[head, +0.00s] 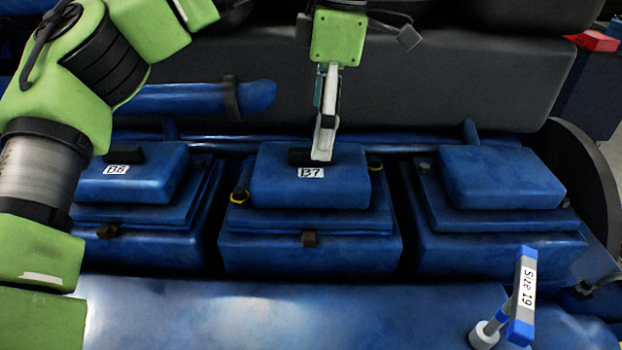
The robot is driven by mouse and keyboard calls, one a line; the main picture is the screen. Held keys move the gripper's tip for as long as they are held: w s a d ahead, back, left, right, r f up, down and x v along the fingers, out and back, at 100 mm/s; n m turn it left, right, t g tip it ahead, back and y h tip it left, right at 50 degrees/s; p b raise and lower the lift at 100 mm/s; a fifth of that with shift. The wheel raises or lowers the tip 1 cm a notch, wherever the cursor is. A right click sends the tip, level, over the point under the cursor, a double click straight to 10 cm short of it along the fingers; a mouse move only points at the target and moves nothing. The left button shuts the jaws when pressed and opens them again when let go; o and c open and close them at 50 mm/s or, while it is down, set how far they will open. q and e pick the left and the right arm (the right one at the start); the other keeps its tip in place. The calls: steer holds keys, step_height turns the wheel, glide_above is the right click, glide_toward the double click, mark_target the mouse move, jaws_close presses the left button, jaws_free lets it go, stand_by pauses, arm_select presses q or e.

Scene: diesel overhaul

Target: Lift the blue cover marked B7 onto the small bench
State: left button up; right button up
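The blue cover marked B7 (345,187) sits on its blue block in the middle of the head view, with a white label on its front. A black handle (299,157) is on its top. My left gripper (323,150) points straight down over the cover, its fingertips at the right part of the handle. The fingers are seen nearly edge-on, so whether they grip the handle is hidden. My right gripper is not in view. I cannot identify the small bench in this view.
A blue cover marked B8 (135,185) is at left and another blue cover (500,178) at right. A tool labelled Size 19 (522,295) stands at lower right. A blue pipe (190,97) and a dark grey body (440,85) lie behind the covers.

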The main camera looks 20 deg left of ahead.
mark_target(311, 161)
arm_select(q)
steer(key=shift+w+a+f, duration=0.1)
steer(key=shift+w+f, duration=0.05)
steer(key=shift+f, duration=0.5)
steer(key=shift+w+a+f, duration=0.1)
steer(key=shift+w+f, duration=0.05)
steer(key=shift+f, duration=0.45)
steer(key=f, duration=0.1)
steer(key=f+p, duration=0.1)
steer(key=s+a+f+p, duration=0.1)
steer(key=shift+f, duration=0.3)
steer(key=shift+w+a+f, duration=0.1)
steer(key=shift+a+f, duration=0.1)
steer(key=shift+f, duration=0.3)
steer(key=shift+d, duration=0.15)
steer(key=c, duration=1.1)
